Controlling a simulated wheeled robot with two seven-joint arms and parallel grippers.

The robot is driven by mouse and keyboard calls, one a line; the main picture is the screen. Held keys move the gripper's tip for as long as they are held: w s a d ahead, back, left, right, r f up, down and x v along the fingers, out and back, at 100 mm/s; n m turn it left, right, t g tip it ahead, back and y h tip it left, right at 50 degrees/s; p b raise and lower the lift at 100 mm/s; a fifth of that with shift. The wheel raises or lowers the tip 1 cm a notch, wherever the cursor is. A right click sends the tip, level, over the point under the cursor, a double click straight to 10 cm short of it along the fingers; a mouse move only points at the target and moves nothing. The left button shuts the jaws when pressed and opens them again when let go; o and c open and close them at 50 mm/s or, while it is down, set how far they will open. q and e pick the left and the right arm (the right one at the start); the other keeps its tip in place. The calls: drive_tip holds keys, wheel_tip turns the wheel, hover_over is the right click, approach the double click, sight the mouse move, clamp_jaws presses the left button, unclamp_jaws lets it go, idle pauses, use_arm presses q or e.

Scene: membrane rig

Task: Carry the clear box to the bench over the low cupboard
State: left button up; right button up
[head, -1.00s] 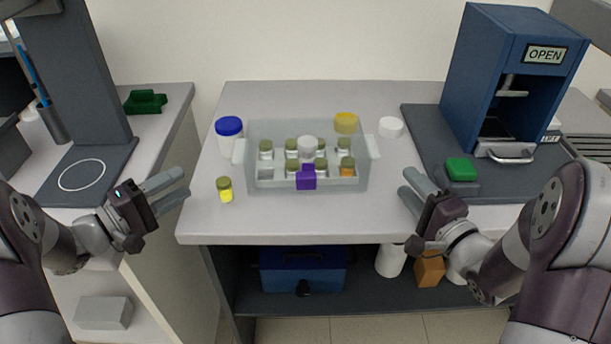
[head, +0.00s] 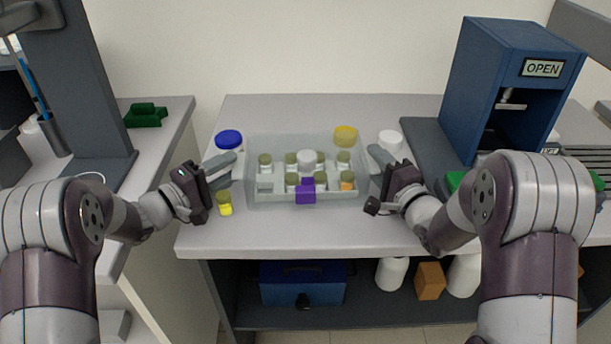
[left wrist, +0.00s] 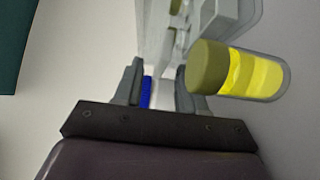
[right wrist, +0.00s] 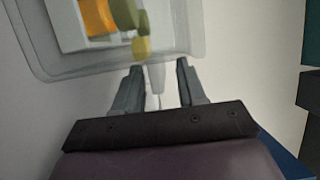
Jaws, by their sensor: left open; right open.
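The clear box (head: 270,194) stands on the bench (head: 330,235), with several small lidded vials, a white-capped item and a purple block (head: 305,190) in or at it. The low cupboard (head: 365,305) is the open dark space under this bench. My left gripper (head: 222,168) is open at the box's left end. In the left wrist view the box's handle lies between the fingers (left wrist: 158,85). My right gripper (head: 380,168) is open at the right end. In the right wrist view the right handle reaches between the fingertips (right wrist: 155,80). Whether the fingers touch is unclear.
A yellow vial (head: 225,204) stands close to my left gripper. A blue-lidded jar (head: 229,140), a yellow-lidded jar (head: 345,136) and a white-lidded jar (head: 390,142) stand around the box. A blue press marked OPEN (head: 480,80) stands at right. The cupboard holds a blue case (head: 302,285).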

use_arm(q)
drive_tip(key=shift+w+d, duration=0.2)
use_arm(e)
drive_tip(key=shift+w+a, duration=0.1)
drive_tip(key=shift+w, duration=0.15)
use_arm(q)
clamp_jaws()
use_arm(e)
clamp_jaws()
use_arm(q)
drive_tip(key=shift+r, duration=0.15)
use_arm(e)
drive_tip(key=shift+r, duration=0.15)
